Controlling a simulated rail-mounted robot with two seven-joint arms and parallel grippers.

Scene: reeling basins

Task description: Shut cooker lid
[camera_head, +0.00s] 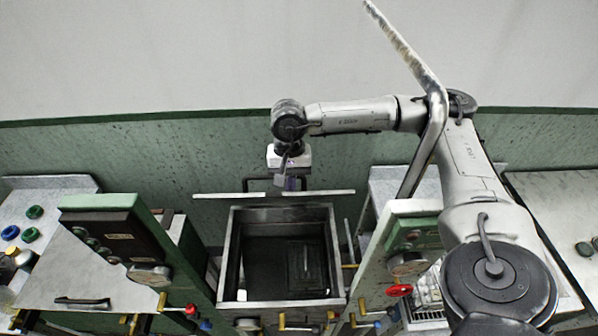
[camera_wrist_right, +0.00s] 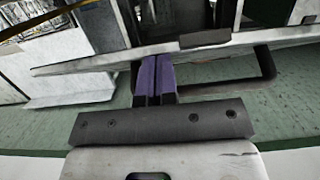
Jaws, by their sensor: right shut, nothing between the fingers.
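The cooker (camera_head: 226,262) is an open square metal box in the middle of the head view, its dark inside showing. Its lid (camera_head: 325,193) is raised and seen nearly edge-on as a thin pale strip behind the opening. A dark handle (camera_head: 247,185) sticks out from the lid's far side. In the wrist view the lid (camera_wrist_right: 105,62) crosses the picture, with the dark handle loop (camera_wrist_right: 268,66) beside it. My right gripper (camera_head: 290,184) is behind the lid, its purple fingers (camera_wrist_right: 155,75) shut and empty, close to lid and handle. Contact cannot be told. My left gripper is out of view.
Green-panelled control units with gauges and knobs flank the cooker, one at left (camera_head: 105,220) and one at right (camera_head: 418,236). A bent metal pipe (camera_head: 432,130) rises in front of my right arm. A green wall (camera_head: 130,150) stands behind.

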